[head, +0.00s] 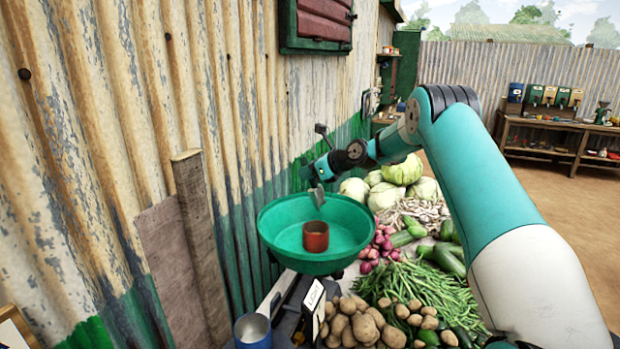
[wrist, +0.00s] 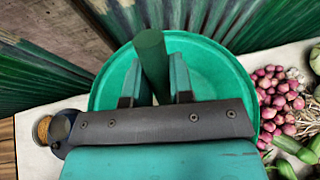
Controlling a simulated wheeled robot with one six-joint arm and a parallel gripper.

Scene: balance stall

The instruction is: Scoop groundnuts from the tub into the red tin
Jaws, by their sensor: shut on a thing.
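The red tin (head: 316,237) stands upright inside a wide green pan (head: 275,222). The pan also fills the middle of the wrist view (wrist: 225,75). In the wrist view my gripper (wrist: 157,92) is shut on a dark green cylindrical handle (wrist: 150,55). A small grey piece (head: 318,196) hangs below the gripper, likely part of the held tool; its contents cannot be told. The red tin is hidden in the wrist view. A small round container with tan contents (wrist: 43,129) is at the left there; I cannot tell whether it is the groundnut tub.
A blue cup (head: 253,331) stands at the near front, beside the dark scale body (head: 295,312). Potatoes (head: 352,325), green beans (head: 425,285), onions (head: 378,247) and cabbages (head: 400,170) crowd the right. A corrugated wall (head: 130,130) stands close on the left.

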